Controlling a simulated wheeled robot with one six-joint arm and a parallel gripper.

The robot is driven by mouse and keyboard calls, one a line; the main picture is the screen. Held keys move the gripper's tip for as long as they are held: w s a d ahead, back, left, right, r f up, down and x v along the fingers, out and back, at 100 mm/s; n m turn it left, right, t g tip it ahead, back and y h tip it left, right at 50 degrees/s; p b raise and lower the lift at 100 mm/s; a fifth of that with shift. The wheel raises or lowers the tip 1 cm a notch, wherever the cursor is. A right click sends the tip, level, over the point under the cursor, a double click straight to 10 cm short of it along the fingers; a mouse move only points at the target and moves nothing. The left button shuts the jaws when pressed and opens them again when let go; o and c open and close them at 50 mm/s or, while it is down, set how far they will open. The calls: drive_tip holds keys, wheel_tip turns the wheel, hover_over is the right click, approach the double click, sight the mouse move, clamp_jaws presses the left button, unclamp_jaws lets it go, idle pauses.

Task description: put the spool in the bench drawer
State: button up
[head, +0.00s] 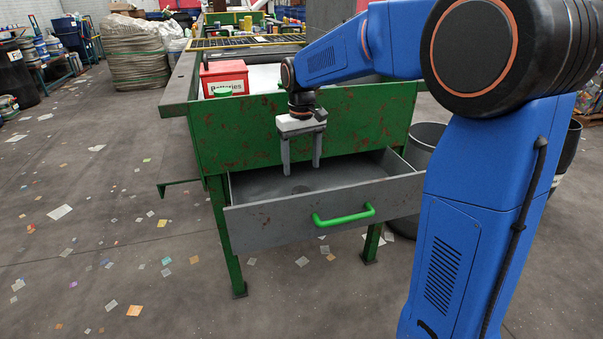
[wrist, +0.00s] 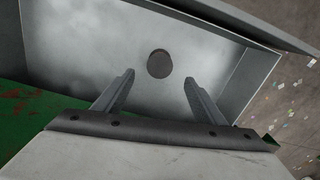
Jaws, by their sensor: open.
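The bench drawer (head: 270,221) is pulled open below the green bench front, with a green handle (head: 343,216) on its grey face. My gripper (head: 302,170) hangs over the drawer, fingers pointing down and apart, with nothing between them. In the wrist view the open fingers (wrist: 158,95) reach over the grey drawer floor (wrist: 100,65). A dark round shape (wrist: 159,64) shows on that floor, beyond the fingertips; a faint dark patch shows there in the head view. I cannot tell if it is the spool. No other spool is clearly identifiable.
A red box (head: 224,77) and a small green round thing (head: 222,92) are at the bench's left. A dark bin (head: 424,140) stands right of the drawer. Paper scraps litter the floor; the floor left of the bench is otherwise open.

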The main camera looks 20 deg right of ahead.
drive_tip(key=s+d+r+t, duration=0.1)
drive_tip(key=s+d+r, duration=0.1)
drive_tip(key=s, duration=0.7)
drive_tip(key=s+d+r+t, duration=0.1)
drive_tip(key=s+d+r, duration=0.1)
drive_tip(key=s, duration=0.6)
drive_tip(key=s+d+f+m+t, duration=0.1)
drive_tip(key=s+f, duration=0.1)
drive_tip(key=s, duration=0.6)
drive_tip(key=s+d+f+t, duration=0.1)
drive_tip(key=s+d+f, duration=0.1)
drive_tip(key=s, duration=0.6)
drive_tip(key=shift+s+f+m+t, duration=0.2)
drive_tip(key=shift+f+m+t, duration=0.2)
drive_tip(key=shift+f, duration=0.45)
